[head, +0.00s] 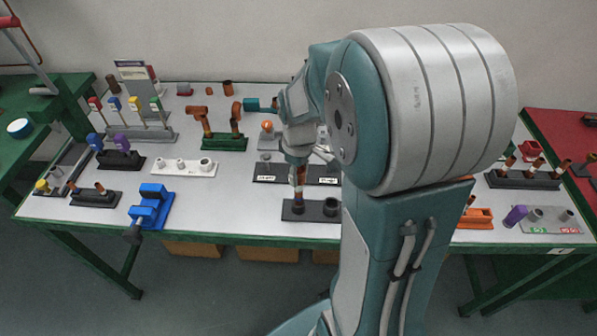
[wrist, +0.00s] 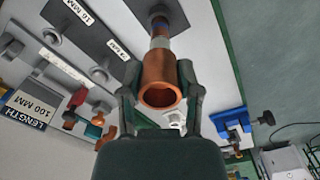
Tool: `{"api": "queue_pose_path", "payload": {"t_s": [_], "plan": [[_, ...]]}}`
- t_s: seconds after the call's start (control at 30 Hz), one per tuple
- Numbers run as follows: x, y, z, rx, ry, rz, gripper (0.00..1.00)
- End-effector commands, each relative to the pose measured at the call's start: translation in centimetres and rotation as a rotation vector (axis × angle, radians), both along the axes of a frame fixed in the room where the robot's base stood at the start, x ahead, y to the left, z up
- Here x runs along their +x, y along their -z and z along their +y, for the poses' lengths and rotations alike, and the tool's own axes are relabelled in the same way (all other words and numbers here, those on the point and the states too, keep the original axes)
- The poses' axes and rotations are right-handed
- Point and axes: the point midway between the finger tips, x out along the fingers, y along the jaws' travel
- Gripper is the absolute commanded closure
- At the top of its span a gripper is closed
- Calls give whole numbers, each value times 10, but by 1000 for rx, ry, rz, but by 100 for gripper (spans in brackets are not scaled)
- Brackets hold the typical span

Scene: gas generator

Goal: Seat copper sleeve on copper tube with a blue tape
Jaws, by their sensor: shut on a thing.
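My gripper (head: 299,160) is low over the table, above a black two-socket stand (head: 313,211). In the wrist view my gripper (wrist: 160,92) is shut on a copper sleeve (wrist: 160,78), whose open round end faces the camera. Just beyond the sleeve, roughly in line with it, is a copper tube with a blue tape (wrist: 160,28); a pale band lies between the blue and the sleeve. In the head view the tube (head: 299,192) stands upright in the stand's left socket. I cannot tell whether sleeve and tube touch or overlap.
A blue vise (head: 150,207) stands at the front left edge. A green stand with copper fittings (head: 224,142) and a white socket plate (head: 183,168) are left of my gripper. Black labelled plates (head: 275,173) lie just behind the tube's stand. My arm hides table to the right.

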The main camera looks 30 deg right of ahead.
Motion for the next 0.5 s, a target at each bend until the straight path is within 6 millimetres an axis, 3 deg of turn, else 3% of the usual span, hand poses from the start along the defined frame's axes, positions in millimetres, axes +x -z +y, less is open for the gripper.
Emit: {"api": "queue_pose_path", "payload": {"t_s": [0.5], "plan": [[0, 11, 0, 0, 0, 0, 90]]}}
